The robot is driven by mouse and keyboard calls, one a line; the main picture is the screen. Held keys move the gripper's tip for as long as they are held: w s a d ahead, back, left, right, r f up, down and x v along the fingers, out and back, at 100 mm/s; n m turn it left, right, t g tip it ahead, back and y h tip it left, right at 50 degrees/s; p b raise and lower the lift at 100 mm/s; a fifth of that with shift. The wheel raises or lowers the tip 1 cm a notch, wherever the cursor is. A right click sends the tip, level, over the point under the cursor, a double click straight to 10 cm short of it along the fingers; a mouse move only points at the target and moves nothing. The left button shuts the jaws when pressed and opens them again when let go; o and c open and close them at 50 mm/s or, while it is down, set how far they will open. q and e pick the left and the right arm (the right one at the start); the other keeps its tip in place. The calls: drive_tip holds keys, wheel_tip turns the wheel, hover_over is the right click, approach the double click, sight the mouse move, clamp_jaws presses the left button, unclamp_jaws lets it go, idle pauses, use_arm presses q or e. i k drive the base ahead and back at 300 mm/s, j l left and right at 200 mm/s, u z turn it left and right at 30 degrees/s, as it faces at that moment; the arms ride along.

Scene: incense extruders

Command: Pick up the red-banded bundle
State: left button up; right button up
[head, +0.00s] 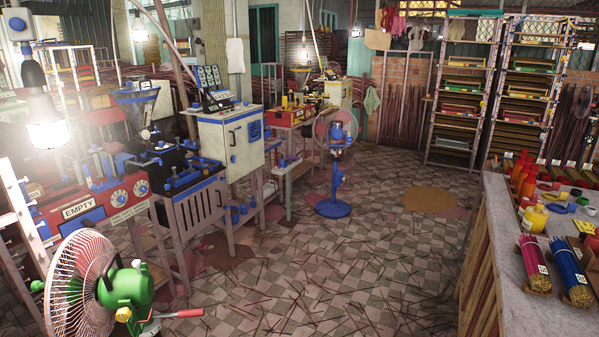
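On the table at the right, a bundle of pink-red sticks (531,258) lies in a small brown holder with a pale label on it. A bundle of blue sticks (567,264) with yellowish ends lies beside it on the right. A third dark bundle (592,244) is partly cut off by the right edge of the picture. The bands are too small to make out, so I cannot tell for sure which bundle is red-banded; the pink-red one is the reddest. Neither of my grippers is in view.
The grey-topped table (503,225) also holds red and orange bottles (526,178) and a yellow cup (535,218). A green-bodied fan (125,285) stands front left, a blue-based fan (334,207) mid-room. Machines line the left. The stick-strewn floor (345,270) between is largely open.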

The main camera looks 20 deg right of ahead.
sight(543, 175)
drive_tip(key=i+l+z, duration=0.1)
drive_tip(key=i+z, duration=1.35)
drive_tip(key=i, duration=0.2)
drive_tip(key=i+z, duration=0.3)
drive_tip(key=i, duration=0.25)
drive_tip(key=i+j+z, duration=0.35)
drive_tip(key=i, duration=0.15)
drive_tip(key=i+j+z, duration=0.35)
drive_tip(key=i, duration=0.15)
